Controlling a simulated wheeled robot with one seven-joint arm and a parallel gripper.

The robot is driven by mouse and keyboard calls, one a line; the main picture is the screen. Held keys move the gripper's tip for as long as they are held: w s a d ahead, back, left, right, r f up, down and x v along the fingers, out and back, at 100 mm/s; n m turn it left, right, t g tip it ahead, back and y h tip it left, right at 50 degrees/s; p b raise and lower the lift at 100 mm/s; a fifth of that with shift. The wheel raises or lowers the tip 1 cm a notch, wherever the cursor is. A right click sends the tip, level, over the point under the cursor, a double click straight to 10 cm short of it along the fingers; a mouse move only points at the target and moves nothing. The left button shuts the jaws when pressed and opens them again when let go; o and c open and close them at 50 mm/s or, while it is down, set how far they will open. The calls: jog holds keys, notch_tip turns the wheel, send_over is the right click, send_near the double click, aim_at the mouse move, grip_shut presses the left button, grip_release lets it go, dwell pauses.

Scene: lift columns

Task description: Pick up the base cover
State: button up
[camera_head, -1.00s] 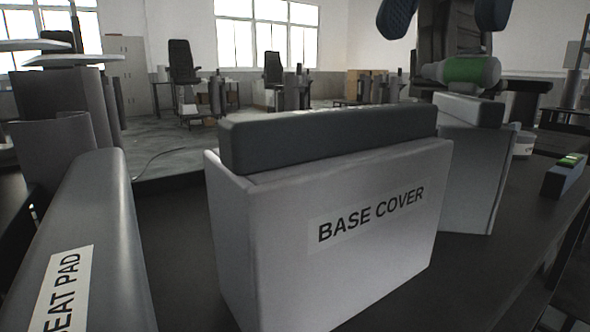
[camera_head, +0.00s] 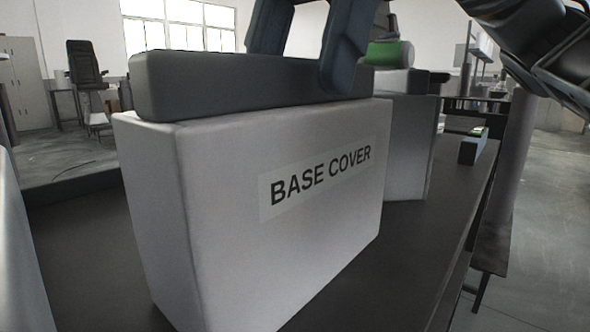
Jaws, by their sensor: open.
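A light grey open-topped box (camera_head: 230,215) with a "BASE COVER" label stands on the dark table in front of me. A dark grey block (camera_head: 215,85) stands in it, its upper part sticking out above the rim and its lower part hidden by the walls. My gripper (camera_head: 304,73) is open at the block's right half. One finger shows in front of the block, low near the box rim. The other comes down behind it, its tip hidden. I cannot tell whether either finger touches the block.
A second grey box (camera_head: 407,150) stands close behind to the right, with a green-banded cylinder (camera_head: 388,54) above it. A pale surface fills the left edge.

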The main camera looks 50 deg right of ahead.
jog(key=shift+a+f, duration=0.1)
jog(key=shift+f, duration=0.15)
grip_shut()
dwell(0.7)
